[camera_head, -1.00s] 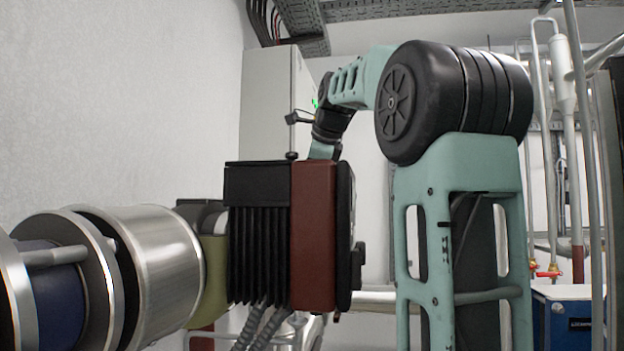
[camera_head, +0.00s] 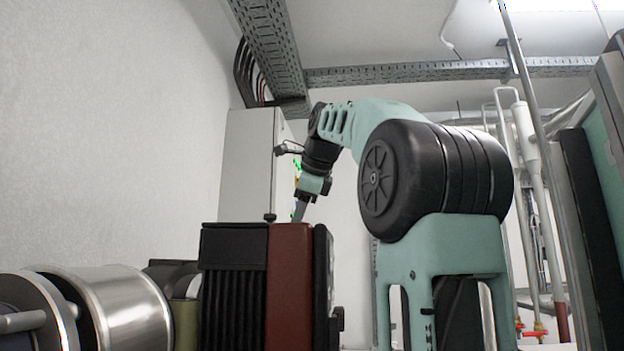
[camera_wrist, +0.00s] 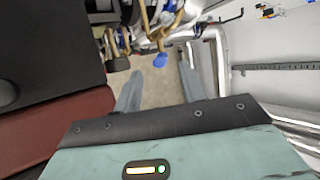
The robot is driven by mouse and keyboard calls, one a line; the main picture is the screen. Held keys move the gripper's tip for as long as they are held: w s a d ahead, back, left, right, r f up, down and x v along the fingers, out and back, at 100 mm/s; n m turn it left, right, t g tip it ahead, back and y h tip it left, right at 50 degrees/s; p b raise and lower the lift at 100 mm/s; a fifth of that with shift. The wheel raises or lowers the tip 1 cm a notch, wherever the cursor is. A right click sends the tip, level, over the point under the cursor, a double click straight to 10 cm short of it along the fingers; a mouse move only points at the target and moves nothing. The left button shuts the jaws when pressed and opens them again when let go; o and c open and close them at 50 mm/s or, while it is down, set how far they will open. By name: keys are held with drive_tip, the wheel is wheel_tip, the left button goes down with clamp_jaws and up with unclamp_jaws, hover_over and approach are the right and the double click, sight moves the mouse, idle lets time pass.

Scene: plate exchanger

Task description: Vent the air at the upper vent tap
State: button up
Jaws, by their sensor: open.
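A blue tap handle (camera_wrist: 160,60) hangs on a brass-coloured fitting (camera_wrist: 158,38) at the top middle of the wrist view. I cannot tell whether this is the upper vent tap. My gripper (camera_wrist: 160,88) is open and empty, and the blue handle shows beyond the gap between its fingers, apart from them. In the head view my gripper (camera_head: 300,208) points down just above or behind the dark red and black ribbed box (camera_head: 285,280), which may hide its fingertips. A tap with a red handle (camera_head: 519,328) shows at the lower right of the head view.
A bright metal cylinder (camera_head: 125,305) is at the lower left. A grey cabinet (camera_head: 247,165) stands behind my gripper. White pipes (camera_head: 530,150) rise at the right, and a cable tray (camera_head: 450,73) crosses overhead. Pipes (camera_wrist: 215,60) also run right of my fingers in the wrist view.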

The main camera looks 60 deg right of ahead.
drive_tip(key=v, duration=1)
drive_tip(key=shift+p, duration=0.3)
drive_tip(key=shift+r, duration=0.15)
drive_tip(key=c, duration=0.7)
drive_tip(key=w+d+n+p, duration=0.1)
drive_tip(key=n+p, duration=0.1)
drive_tip(key=w+d+r+n+g+p, duration=0.1)
drive_tip(key=w+n+p, duration=0.1)
drive_tip(key=n, duration=0.1)
drive_tip(key=w+d+r+n+g+p, duration=0.1)
drive_tip(key=n+p, duration=0.1)
drive_tip(key=shift+w+d+r, duration=0.25)
drive_tip(key=shift+w+d, duration=0.05)
drive_tip(key=shift+w, duration=0.05)
clamp_jaws()
drive_tip(key=w+d+n+g+p, duration=0.3)
drive_tip(key=w+n+p, duration=0.2)
drive_tip(key=n, duration=0.5)
drive_tip(key=f, duration=0.3)
drive_tip(key=d+f+b, duration=0.1)
drive_tip(key=f, duration=0.3)
drive_tip(key=d+f+b, duration=0.1)
drive_tip(key=f, duration=0.2)
drive_tip(key=shift+w+f, duration=0.1)
drive_tip(key=shift+f, duration=0.15)
drive_tip(key=shift+a+f, duration=0.5)
drive_tip(key=shift+f, duration=0.05)
